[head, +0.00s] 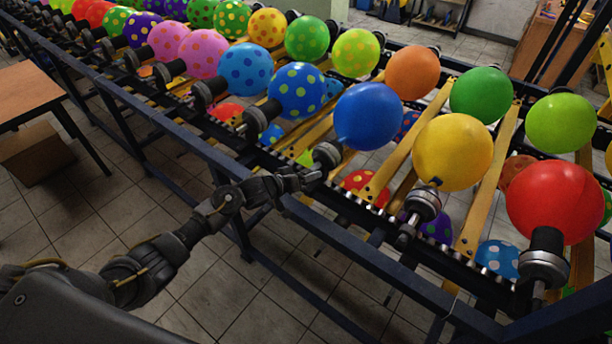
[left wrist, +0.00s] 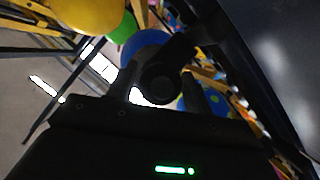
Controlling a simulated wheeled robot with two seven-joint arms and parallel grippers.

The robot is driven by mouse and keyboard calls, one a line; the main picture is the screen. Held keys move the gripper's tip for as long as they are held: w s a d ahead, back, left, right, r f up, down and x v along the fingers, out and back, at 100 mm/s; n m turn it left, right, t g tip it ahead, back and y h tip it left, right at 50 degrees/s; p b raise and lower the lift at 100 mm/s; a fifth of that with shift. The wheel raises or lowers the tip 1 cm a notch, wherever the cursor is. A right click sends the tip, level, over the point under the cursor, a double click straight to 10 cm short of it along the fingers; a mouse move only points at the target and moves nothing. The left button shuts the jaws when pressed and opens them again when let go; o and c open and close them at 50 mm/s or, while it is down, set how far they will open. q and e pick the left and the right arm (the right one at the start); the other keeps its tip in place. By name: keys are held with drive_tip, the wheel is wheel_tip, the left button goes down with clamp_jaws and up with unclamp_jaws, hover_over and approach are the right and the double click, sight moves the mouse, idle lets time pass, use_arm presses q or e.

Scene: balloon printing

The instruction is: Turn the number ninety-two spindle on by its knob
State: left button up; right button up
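The spindle of the plain blue balloon (head: 368,116) has a grey and black collar (head: 327,154) at the conveyor's front rail. My left gripper (head: 308,179) reaches in from the left, its tips at the near, knob end of this spindle. In the left wrist view a dark round end (left wrist: 160,86) sits just ahead of the gripper, below the blue balloon (left wrist: 152,48). The fingers are dark and blend with it, so I cannot tell whether they are shut on the knob. No spindle number is readable. My right gripper is not in view.
Spindles with a yellow balloon (head: 452,152) and a red balloon (head: 555,202) stand to the right. Spotted balloons (head: 297,91) line the rack to the left. A wooden table (head: 27,92) stands at the left; open floor lies between.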

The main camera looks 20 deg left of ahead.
use_arm(q)
drive_tip(key=c, duration=0.7)
drive_tip(key=shift+m+y+p, duration=0.55)
drive_tip(key=shift+m+y, duration=0.15)
drive_tip(key=shift+m, duration=0.2)
drive_tip(key=shift+m+t+y, duration=0.3)
drive_tip(key=shift+m+y, duration=0.2)
drive_tip(key=shift+m, duration=0.4)
drive_tip(key=shift+d+m+t+y, duration=0.1)
drive_tip(key=shift+m+t+y, duration=0.2)
drive_tip(key=shift+m+y, duration=0.5)
drive_tip(key=m+y, duration=0.1)
drive_tip(key=m, duration=0.2)
drive_tip(key=shift+f+t+y+b, duration=0.1)
drive_tip(key=shift+t+y+b, duration=0.2)
drive_tip(key=shift+t, duration=0.1)
drive_tip(key=m+y, duration=0.1)
drive_tip(key=m, duration=0.1)
drive_tip(key=m+t, duration=0.1)
drive_tip(key=shift+m+t+y, duration=0.3)
drive_tip(key=shift+m+y, duration=0.1)
